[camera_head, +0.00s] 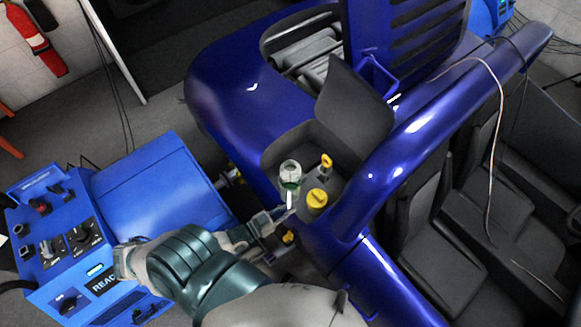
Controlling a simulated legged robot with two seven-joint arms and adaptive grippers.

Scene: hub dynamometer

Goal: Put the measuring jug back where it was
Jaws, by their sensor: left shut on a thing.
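The measuring jug (290,170) is a small clear vessel with a dark green tint near its base. It is at the open compartment in the side of the blue vehicle, left of the yellow caps. My left gripper (285,211) reaches up to it from below and is shut on it near its lower part. The fingertips are small in this view and their exact hold is hard to see. I cannot tell whether the jug's base touches anything. My right gripper is not in view.
A yellow round cap (317,199) and a yellow dipstick-like handle (326,162) stand close right of the jug. A raised dark flap (352,107) is behind. A blue dynamometer unit (150,190) stands left. Black seats (415,215) are right.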

